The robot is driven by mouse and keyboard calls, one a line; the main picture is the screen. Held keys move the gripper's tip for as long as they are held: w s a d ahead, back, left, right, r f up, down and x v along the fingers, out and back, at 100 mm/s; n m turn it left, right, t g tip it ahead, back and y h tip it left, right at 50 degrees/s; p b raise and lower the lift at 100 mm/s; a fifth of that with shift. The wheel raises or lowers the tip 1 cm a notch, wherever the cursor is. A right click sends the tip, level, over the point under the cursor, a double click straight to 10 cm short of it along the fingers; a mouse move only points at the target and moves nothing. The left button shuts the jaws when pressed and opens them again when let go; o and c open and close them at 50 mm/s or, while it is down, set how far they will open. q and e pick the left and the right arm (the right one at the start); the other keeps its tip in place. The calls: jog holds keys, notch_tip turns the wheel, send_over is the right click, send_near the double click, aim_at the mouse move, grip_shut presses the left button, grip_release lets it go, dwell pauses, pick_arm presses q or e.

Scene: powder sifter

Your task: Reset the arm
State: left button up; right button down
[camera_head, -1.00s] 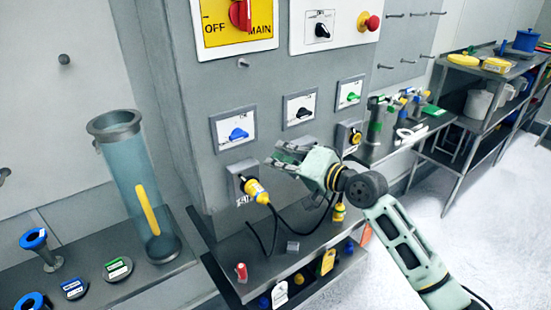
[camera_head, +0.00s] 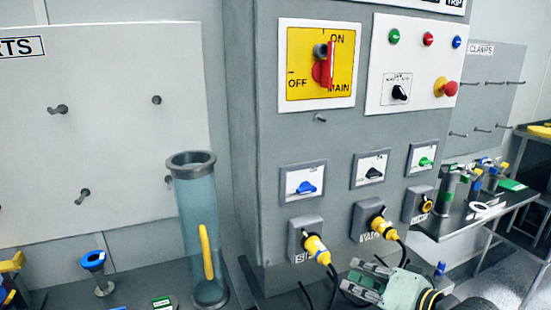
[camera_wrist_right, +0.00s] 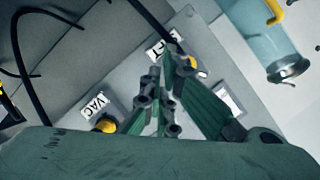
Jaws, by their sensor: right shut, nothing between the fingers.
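My right gripper (camera_head: 356,276) is at the bottom of the head view, in front of the grey control cabinet (camera_head: 232,120) and below its sockets. It is shut and empty. The right wrist view shows its dark fingers (camera_wrist_right: 162,78) close together, with the cabinet face and plugs behind them. A left yellow plug (camera_head: 317,250) sits in the left socket, and a second yellow plug (camera_head: 384,228) sits in the middle socket. Both are apart from the gripper in the head view. The lower part of my right arm is cut off by the frame. My left gripper is out of view.
Black cables hang from the plugs near the gripper. A clear cylinder (camera_head: 199,232) with a yellow strip stands left of the cabinet. A red main switch (camera_head: 323,72) and a red stop button (camera_head: 446,88) are higher up. A bench (camera_head: 455,224) stands at the right.

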jog(key=s+a+f+n+g+h, duration=0.3)
jog(key=s+f+g, duration=0.1)
jog(key=s+f, duration=1)
jog(key=s+d+f+n+g+h, duration=0.15)
jog(key=s+f, duration=0.25)
jog(key=s, duration=0.4)
jog(key=s+d+f+n+g+h, duration=0.1)
jog(key=s+d+f+g+h, duration=0.2)
jog(key=s, duration=0.5)
notch_tip(320, 180, down, 28)
jog(key=s+a+g+b, duration=0.1)
jog(key=a, duration=0.1)
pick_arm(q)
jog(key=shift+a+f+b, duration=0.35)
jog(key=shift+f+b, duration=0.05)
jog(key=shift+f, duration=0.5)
pick_arm(e)
jog(key=s+d+f, duration=0.1)
jog(key=s+f, duration=0.7)
jog(key=s+d+f+g, duration=0.1)
jog(key=s+d+f, duration=0.1)
jog(key=s+f, duration=0.7)
jog(key=shift+s+d+f, duration=0.15)
jog(key=shift+s+d, duration=0.05)
jog(key=shift+d, duration=0.1)
